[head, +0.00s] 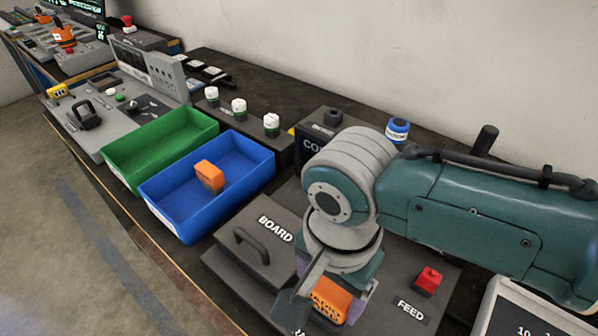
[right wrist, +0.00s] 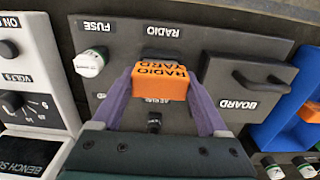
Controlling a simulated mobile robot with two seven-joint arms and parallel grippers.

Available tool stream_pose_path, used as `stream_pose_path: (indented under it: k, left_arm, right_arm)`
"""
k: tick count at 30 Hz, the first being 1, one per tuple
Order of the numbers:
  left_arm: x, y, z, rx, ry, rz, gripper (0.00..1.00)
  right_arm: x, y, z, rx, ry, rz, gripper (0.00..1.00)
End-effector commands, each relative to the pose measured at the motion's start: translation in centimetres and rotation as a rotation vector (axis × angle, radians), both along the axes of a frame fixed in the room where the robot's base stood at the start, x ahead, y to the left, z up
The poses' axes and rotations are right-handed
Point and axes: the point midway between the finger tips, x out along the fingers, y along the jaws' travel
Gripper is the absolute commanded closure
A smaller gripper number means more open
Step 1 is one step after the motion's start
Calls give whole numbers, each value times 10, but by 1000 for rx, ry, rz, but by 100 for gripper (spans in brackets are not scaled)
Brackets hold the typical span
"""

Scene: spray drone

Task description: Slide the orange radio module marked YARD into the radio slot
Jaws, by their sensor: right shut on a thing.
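The orange radio module (head: 331,298) is between the jaws of my right gripper (head: 322,301), above the grey panel. In the right wrist view the module (right wrist: 160,82) reads RADIO and YARD, upside down, with a purple finger on each side. A dark recess (right wrist: 165,54) lies under the RADIO label, just beyond the module and partly hidden by it. I cannot tell whether the module touches it or has entered it. My left gripper is not in view.
A blue bin (head: 165,221) holds another orange module (head: 209,176); an empty green bin (head: 118,172) is beside it. A BOARD block with a handle (head: 250,247) neighbours the gripper. A red part (head: 428,279) stands by FEED. A white-green fuse (right wrist: 90,63) is near the recess.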

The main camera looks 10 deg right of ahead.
Motion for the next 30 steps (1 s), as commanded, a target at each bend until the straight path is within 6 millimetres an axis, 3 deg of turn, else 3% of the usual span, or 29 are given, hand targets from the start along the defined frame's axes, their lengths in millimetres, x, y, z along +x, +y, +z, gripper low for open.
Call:
stream_pose_path:
  k: [24, 25, 30]
  left_arm:
    - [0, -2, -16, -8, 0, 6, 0]
    - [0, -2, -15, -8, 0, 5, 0]
    - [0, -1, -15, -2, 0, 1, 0]
  right_arm:
    - [0, 0, -21, 1, -1, -1, 100]
    - [0, 0, -21, 1, -1, -1, 21]
    - [0, 0, -20, 1, -1, -1, 2]
